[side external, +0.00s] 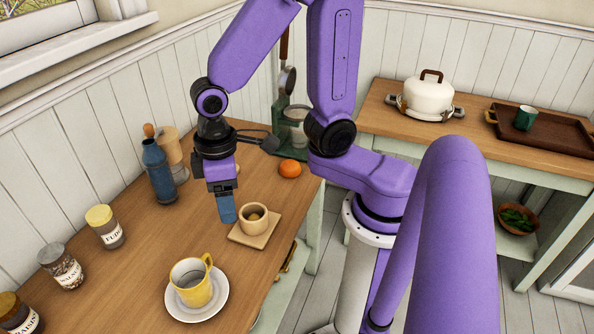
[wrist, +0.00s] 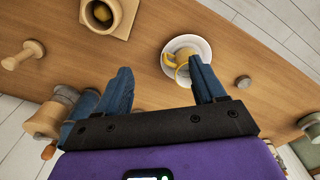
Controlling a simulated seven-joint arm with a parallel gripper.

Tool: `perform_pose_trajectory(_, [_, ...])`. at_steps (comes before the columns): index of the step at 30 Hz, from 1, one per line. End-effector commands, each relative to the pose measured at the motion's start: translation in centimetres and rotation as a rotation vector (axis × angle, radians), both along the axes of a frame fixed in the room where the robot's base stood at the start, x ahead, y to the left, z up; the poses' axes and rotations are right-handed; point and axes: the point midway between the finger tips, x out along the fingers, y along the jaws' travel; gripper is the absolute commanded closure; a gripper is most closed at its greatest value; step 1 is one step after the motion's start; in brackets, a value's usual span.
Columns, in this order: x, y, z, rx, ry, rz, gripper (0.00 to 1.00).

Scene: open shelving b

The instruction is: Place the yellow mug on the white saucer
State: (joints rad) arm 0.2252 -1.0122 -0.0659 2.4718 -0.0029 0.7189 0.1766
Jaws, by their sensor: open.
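The yellow mug (side external: 192,285) stands on the white saucer (side external: 222,304) at the front of the wooden table. Its handle points up and right in the side view. The mug also shows in the wrist view (wrist: 182,69), with the white saucer (wrist: 190,42) around it. My gripper (side external: 228,217) is open and empty, low over the table, behind the mug and apart from it. It is beside the square wooden board. In the wrist view, my gripper's fingers (wrist: 160,64) are spread, with the right finger overlapping part of the mug.
A square board (side external: 244,236) holds a small wooden cup (side external: 254,217). A blue bottle (side external: 158,172) and several jars, including a yellow-lidded one (side external: 105,230), line the wall side. An orange (side external: 290,169) lies at the back. Table between jars and saucer is clear.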

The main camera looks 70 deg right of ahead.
Motion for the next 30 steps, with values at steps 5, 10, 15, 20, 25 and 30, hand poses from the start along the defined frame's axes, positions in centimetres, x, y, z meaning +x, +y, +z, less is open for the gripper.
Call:
perform_pose_trajectory(5, [-2.6,-1.8,1.2,0.004,-0.005,0.128,0.31])
perform_pose_trajectory(10, [-5.5,-3.5,2.2,0.008,-0.007,0.252,0.31])
perform_pose_trajectory(15, [-8.5,-5.1,3.1,0.009,-0.009,0.368,0.31])
perform_pose_trajectory(20, [-10.6,-6.1,3.6,0.01,-0.008,0.447,0.31])
perform_pose_trajectory(25, [-11.5,-6.6,3.9,0.011,-0.009,0.483,0.31])
perform_pose_trajectory(30, [-11.6,-6.6,3.9,0.01,-0.008,0.487,0.31])
